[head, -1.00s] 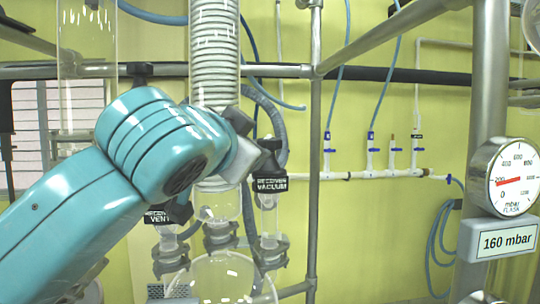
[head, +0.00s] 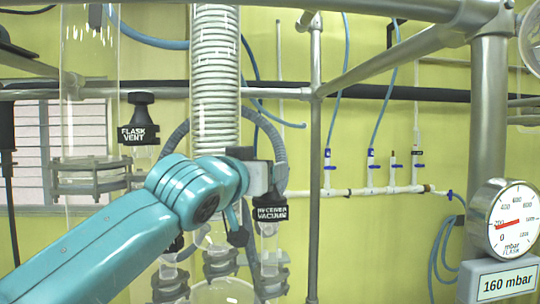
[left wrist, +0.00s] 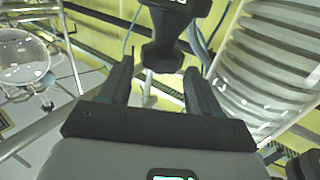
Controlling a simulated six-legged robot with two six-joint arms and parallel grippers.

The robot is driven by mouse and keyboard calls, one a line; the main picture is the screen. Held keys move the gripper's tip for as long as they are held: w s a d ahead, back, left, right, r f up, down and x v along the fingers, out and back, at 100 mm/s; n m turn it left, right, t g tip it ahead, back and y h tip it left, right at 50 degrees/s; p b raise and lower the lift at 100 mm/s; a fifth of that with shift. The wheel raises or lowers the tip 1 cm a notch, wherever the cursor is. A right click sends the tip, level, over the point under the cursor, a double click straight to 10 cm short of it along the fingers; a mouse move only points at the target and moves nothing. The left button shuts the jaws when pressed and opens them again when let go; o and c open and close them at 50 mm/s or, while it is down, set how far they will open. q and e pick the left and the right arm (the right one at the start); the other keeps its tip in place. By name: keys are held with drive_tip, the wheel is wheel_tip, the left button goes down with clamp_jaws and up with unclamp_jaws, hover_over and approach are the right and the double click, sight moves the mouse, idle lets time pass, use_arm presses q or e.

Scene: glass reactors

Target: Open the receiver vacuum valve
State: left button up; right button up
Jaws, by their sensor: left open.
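The receiver vacuum valve (head: 272,213) is a black valve with a white-lettered label, on glassware right of the coiled condenser in the head view. In the left wrist view, a black waisted knob (left wrist: 165,52) with a label at its top edge lies between and just beyond my fingers. My left gripper (head: 268,180) is at the valve's top in the head view, partly hiding it. In the left wrist view my left gripper (left wrist: 160,82) is open, with gaps beside the knob. I cannot tell whether it touches. My right gripper is not in view.
The flask vent valve (head: 139,122) stands to the left. A coiled glass condenser (head: 214,75) and grey hose are close to my gripper. A metal frame post (head: 315,130) stands right of the valve. A round gauge (head: 508,220) with a 160 mbar display (head: 500,283) is far right.

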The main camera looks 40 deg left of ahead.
use_arm(q)
drive_tip(key=p+x, duration=0.1)
drive_tip(key=x, duration=0.2)
drive_tip(key=shift+w+a+r, duration=0.1)
drive_tip(key=shift+w+a, duration=0.15)
drive_tip(key=shift+w, duration=0.25)
